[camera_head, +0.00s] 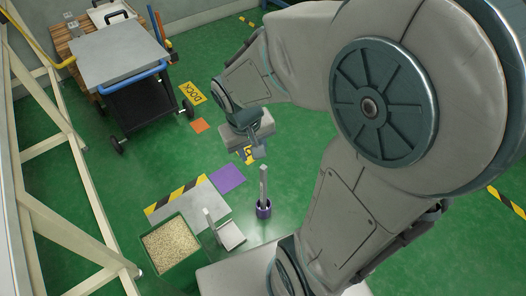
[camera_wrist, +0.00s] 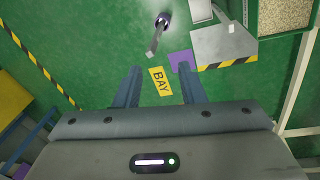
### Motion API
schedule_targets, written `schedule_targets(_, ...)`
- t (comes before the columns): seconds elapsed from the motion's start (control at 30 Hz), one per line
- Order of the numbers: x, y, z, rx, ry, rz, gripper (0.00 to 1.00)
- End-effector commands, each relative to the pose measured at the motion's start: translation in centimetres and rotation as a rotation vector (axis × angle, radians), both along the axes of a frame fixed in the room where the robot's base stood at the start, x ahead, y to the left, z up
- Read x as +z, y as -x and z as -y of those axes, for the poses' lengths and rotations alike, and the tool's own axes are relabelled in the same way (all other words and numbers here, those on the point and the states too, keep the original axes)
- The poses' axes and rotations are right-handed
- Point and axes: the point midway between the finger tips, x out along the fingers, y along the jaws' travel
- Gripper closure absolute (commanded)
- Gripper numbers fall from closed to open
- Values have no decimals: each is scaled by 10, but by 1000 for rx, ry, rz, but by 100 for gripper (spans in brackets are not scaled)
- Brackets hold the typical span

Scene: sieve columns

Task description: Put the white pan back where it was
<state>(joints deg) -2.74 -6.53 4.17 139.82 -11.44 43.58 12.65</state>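What looks like the white pan (camera_head: 230,235) rests at the right end of the grey plate, beside the green bin, with a pale upright post at its left side. In the wrist view the pan (camera_wrist: 200,10) is cut off by the top edge. My gripper (camera_head: 257,152) hangs above the floor beyond the purple square, apart from the pan. In the wrist view my gripper (camera_wrist: 159,72) has its two fingers wide apart, with only floor and the yellow BAY label (camera_wrist: 160,81) showing between them.
A green bin of pale grains (camera_head: 171,244) stands left of the pan. A grey stick (camera_head: 263,184) stands in a purple cup (camera_head: 263,209) to its right. A purple square (camera_head: 228,179) lies on the floor. A cart (camera_head: 122,55) stands far left.

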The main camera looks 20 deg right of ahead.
Motion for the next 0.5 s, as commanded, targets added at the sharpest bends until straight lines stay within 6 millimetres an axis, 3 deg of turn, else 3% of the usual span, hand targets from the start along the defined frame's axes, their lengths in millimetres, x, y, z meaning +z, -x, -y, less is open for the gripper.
schedule_targets(0.03, 12, 10, 3, -13, -22, 12, 64)
schedule_targets(0.2, 35, 40, 6, -22, -94, 22, 64)
schedule_targets(0.5, 45, 55, 6, -17, -141, 29, 64)
